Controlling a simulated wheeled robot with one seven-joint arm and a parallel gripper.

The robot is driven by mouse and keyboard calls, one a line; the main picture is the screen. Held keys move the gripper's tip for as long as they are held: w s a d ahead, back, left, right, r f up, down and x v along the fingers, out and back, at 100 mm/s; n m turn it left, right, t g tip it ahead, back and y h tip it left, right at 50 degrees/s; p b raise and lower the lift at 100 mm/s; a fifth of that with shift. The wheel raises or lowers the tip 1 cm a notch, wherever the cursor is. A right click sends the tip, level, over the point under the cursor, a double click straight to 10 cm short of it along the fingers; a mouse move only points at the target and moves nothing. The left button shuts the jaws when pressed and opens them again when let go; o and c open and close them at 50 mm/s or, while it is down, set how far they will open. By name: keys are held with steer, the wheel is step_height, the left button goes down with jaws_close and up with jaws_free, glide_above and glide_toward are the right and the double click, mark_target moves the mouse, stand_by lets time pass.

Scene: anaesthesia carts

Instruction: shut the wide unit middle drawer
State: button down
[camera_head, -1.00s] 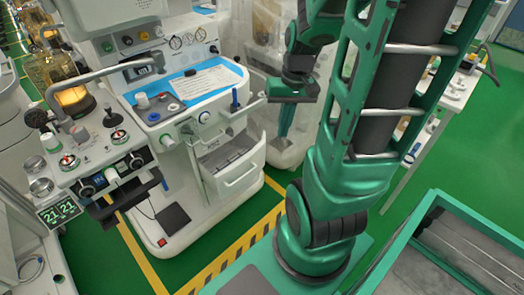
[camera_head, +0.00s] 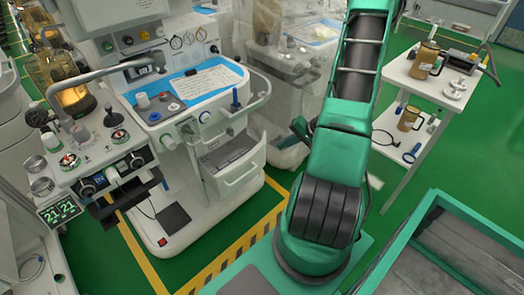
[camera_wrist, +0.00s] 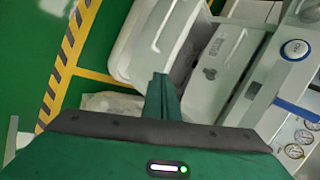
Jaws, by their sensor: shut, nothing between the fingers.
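The wide unit (camera_head: 185,100) is the white anaesthesia cart at left-centre in the head view. One of its drawers (camera_head: 242,180) stands pulled out, with its light front and handle towards the yellow floor line and its grey inside showing. In the wrist view the open drawer (camera_wrist: 140,40) is at upper centre, beside another white front with a handle (camera_wrist: 236,42). I cannot tell for sure which drawer is the middle one. My gripper (camera_wrist: 161,80) is shut and empty, its fingertips appearing close to the open drawer; contact is unclear. In the head view my arm hides most of it.
A clear plastic-covered unit (camera_head: 290,80) stands close behind the drawer side. A white side table (camera_head: 430,85) with brown jugs is at right. Green floor with a yellow-black striped line (camera_head: 235,255) lies in front of the cart.

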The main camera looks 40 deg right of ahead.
step_height(320, 180, down, 3)
steer(key=d+m+t, duration=0.1)
steer(key=d+m, duration=0.1)
glide_toward(257, 151)
step_height(257, 151, down, 4)
steer(key=shift+h, duration=0.3)
steer(key=w, duration=0.1)
steer(key=w+a, duration=0.1)
steer(key=w, duration=0.1)
steer(key=shift+w+a, duration=0.3)
steer(key=shift+w, duration=0.05)
steer(key=w, duration=0.9)
steer(key=shift+w+a, duration=0.2)
steer(key=shift+w, duration=0.1)
steer(key=shift+s, duration=0.1)
